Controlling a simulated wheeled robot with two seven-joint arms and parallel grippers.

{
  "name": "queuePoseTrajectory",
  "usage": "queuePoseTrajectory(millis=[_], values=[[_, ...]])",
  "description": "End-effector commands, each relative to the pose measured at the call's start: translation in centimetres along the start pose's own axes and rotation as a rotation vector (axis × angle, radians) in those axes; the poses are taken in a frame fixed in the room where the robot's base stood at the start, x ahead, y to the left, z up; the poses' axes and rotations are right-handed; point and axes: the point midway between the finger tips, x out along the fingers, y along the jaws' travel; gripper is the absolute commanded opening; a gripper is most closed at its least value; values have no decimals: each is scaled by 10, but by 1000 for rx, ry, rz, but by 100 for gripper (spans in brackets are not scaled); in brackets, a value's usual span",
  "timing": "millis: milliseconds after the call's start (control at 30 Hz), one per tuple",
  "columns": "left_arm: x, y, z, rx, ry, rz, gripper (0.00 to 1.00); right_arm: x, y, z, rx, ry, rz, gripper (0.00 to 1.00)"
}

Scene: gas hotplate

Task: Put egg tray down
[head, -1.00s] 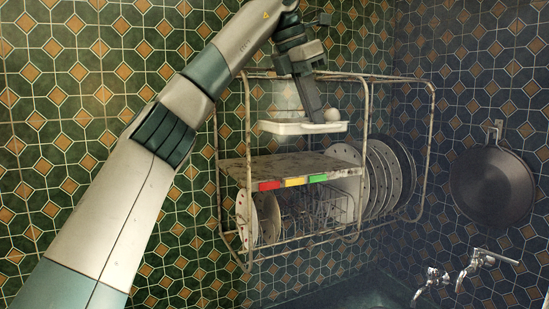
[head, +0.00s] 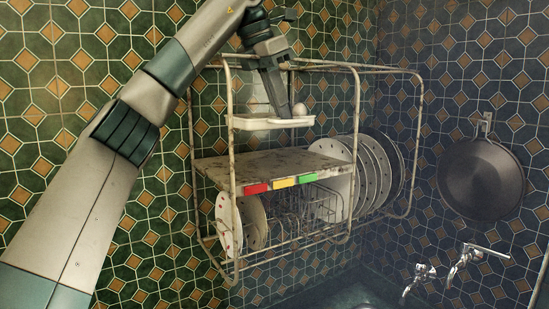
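The egg tray (head: 262,124) is a shallow white tray with one pale egg (head: 299,109) showing at its right end. It hangs roughly level above the rusty shelf (head: 235,167) of the wire rack, with a visible gap beneath it. My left gripper (head: 283,112) comes down from above into the tray. Its fingers seem shut on the tray, but their tips are hidden behind the tray's front edge. The shelf's top looks bare. Its front edge carries a red, yellow and green strip (head: 284,182). My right gripper is not in the view.
The rack's wire frame (head: 355,110) surrounds the tray and shelf, with upright bars at the front. Plates (head: 371,175) stand at the right and lower left of the rack. A dark pan (head: 480,180) hangs on the right wall above the taps (head: 468,262).

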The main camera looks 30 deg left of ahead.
Motion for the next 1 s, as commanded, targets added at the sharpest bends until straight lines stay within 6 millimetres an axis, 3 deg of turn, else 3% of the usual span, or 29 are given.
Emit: queuePoseTrajectory(millis=[367, 833, 1000], values=[[41, 0, -18, 0, 0, -1, 0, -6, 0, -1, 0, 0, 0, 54], [49, 0, -20, -1, -1, 0, 0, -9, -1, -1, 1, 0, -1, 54], [60, 1, -26, -1, 1, -1, 0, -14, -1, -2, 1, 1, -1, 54]])
